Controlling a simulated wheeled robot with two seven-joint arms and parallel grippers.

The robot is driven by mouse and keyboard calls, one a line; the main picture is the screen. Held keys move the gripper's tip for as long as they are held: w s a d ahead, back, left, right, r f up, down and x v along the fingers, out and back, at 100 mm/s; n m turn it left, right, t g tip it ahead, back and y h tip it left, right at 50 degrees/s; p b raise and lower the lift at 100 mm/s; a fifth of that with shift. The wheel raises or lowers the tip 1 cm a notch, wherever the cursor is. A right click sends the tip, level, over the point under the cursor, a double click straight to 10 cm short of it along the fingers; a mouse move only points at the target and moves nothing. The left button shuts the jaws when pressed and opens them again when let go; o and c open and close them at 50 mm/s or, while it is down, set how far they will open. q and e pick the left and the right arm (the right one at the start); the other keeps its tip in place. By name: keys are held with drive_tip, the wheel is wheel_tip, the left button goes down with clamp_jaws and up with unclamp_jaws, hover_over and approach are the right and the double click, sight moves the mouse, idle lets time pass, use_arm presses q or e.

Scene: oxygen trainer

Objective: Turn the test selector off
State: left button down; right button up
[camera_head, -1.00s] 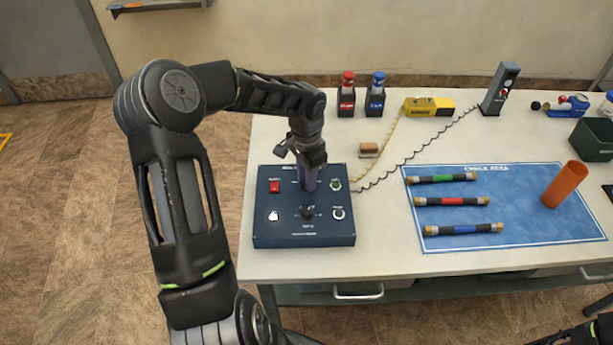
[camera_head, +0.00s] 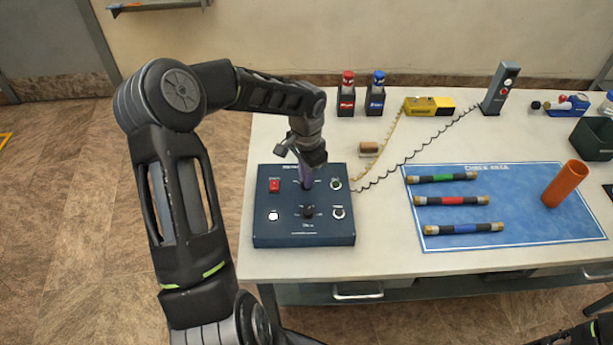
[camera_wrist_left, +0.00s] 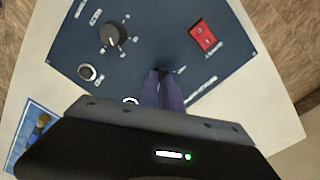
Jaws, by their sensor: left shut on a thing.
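The dark blue control panel (camera_head: 265,236) lies at the left of the table. It has a round black knob (camera_head: 308,211) with a pointer, which also shows uncovered in the left wrist view (camera_wrist_left: 113,35). My left gripper (camera_head: 308,183) points down at the panel's upper middle, behind that knob. Its purple-grey fingers (camera_wrist_left: 163,90) are shut on a small control at the panel face, mostly hidden between them. A red rocker switch (camera_head: 274,186) sits to the left of the fingers. The small labels are too blurred to read, so I cannot tell which control is the test selector.
Round white-ringed sockets (camera_head: 338,213) sit on the panel's right side. Red (camera_head: 347,92) and blue (camera_head: 376,92) bottles stand behind. A coiled cord (camera_head: 400,165) runs close to the panel. The blue mat (camera_head: 520,225) with colored tubes lies to the right.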

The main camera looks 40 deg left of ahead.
use_arm(q)
drive_tip(key=shift+f+n+b, duration=0.15)
drive_tip(key=shift+n+b, duration=1.05)
drive_tip(key=shift+b, duration=0.1)
drive_tip(key=n+b, duration=0.2)
drive_tip(key=shift+n, duration=0.3)
drive_tip(key=n+b, duration=0.2)
drive_tip(key=n, duration=0.1)
drive_tip(key=shift+n, duration=0.3)
drive_tip(key=shift+n+b, duration=0.75)
drive_tip(key=shift+n, duration=0.75)
drive_tip(key=c, duration=1.5)
unclamp_jaws()
drive_tip(key=shift+r, duration=4.05)
